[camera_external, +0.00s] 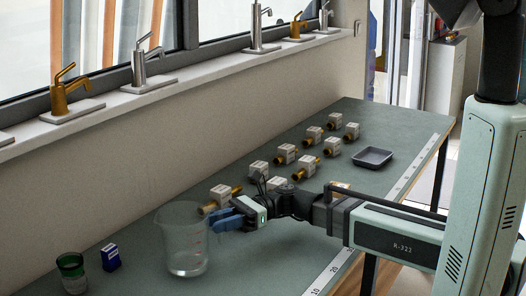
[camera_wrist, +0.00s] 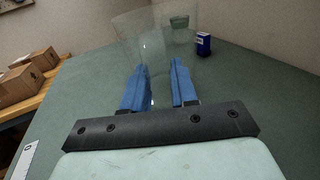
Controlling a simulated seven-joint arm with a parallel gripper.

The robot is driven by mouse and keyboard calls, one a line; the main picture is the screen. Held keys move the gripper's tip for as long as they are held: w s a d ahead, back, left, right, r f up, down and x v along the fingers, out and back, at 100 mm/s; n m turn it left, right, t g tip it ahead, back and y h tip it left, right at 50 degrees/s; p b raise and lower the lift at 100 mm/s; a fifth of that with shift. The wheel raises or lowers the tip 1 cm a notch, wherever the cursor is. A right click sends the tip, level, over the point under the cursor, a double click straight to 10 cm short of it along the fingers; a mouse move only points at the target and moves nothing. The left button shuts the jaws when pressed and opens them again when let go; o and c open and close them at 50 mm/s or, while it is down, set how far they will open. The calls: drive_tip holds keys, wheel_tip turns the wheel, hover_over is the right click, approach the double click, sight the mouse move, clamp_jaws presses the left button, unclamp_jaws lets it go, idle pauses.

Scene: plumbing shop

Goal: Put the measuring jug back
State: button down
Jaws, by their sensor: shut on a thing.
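In the wrist view, the jug (camera_wrist: 158,42) is a see-through shape at and beyond the fingertips. The two blue fingers of my gripper (camera_wrist: 160,75) stand apart with the jug's near side between them, shut on it.
A small blue box (camera_external: 110,257) and a green-banded glass (camera_external: 72,272) stand left of the jug. Several white boxes with brass fittings (camera_external: 285,154) lie farther back. A dark tray (camera_external: 372,157) sits at the back right. A white ruler strip (camera_external: 408,174) runs along the bench edge.

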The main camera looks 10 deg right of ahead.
drive_tip(key=shift+f, duration=0.55)
drive_tip(key=c, duration=0.9)
unclamp_jaws()
drive_tip(key=shift+d, duration=0.15)
drive_tip(key=v, duration=1.1)
drive_tip(key=shift+w+d, duration=0.15)
drive_tip(key=shift+d, duration=0.2)
